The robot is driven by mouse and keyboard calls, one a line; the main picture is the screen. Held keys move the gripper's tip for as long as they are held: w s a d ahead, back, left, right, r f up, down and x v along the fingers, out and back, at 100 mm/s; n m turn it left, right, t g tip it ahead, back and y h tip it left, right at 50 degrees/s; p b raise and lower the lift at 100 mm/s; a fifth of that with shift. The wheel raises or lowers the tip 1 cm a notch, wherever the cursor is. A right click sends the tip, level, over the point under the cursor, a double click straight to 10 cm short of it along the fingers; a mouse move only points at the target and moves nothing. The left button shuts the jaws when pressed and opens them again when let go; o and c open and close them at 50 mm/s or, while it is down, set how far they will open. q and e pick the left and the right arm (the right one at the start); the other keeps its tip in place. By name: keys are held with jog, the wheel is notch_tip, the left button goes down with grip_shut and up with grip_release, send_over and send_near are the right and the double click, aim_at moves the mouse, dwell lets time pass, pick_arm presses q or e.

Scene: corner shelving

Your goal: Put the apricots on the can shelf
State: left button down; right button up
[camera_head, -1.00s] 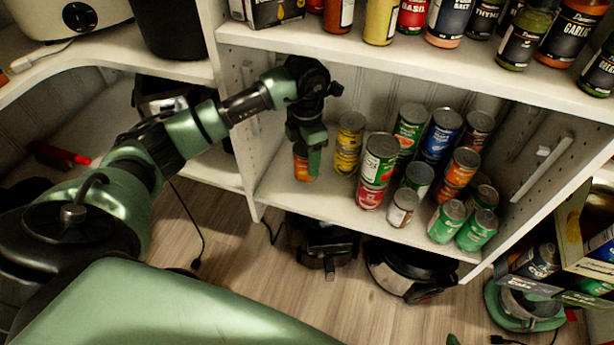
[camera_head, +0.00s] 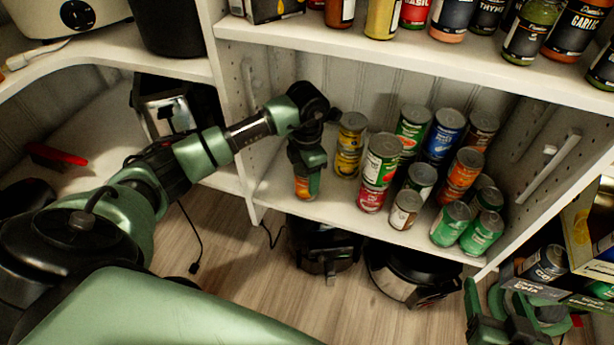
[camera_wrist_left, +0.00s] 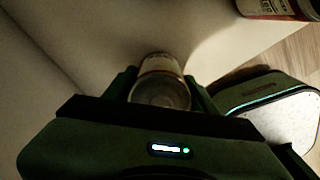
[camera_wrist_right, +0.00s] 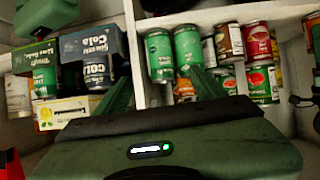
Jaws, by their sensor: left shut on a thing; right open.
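My left gripper (camera_head: 307,172) is shut on an orange-labelled can (camera_head: 307,190), at the left front of the can shelf (camera_head: 335,208). The can is upright; its label is too small to read, and whether its base touches the shelf is unclear. In the left wrist view the can (camera_wrist_left: 160,92) sits between the fingers, its round end facing the camera. Other orange-labelled cans (camera_head: 465,168) stand at the right among the shelf's cans. My right gripper (camera_wrist_right: 160,95) is open and empty, facing crates and cans; part of it shows at the lower right of the head view (camera_head: 502,322).
Yellow cans (camera_head: 349,148) stand just right of the held can, with several green, red and blue cans beyond. A shelf of spice jars (camera_head: 380,20) hangs above. The left side panel (camera_head: 240,140) is close. Boxes of cans (camera_head: 590,265) are at the right.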

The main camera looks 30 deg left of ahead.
jog(key=shift+w+r, duration=0.1)
pick_arm(q)
jog(key=shift+c, duration=2.4)
grip_release()
jog(key=shift+f, duration=0.1)
jog(key=shift+r, duration=0.4)
notch_tip(320, 180, up, 7)
jog(key=shift+p, duration=1)
pick_arm(e)
jog(key=s+d+f+g+h, duration=0.1)
jog(key=s+d+f+g, duration=0.2)
jog(key=s+f+g, duration=0.2)
jog(key=s+f, duration=0.1)
jog(key=s, duration=0.1)
jog(key=shift+s+f, duration=0.15)
jog(key=shift+s, duration=0.15)
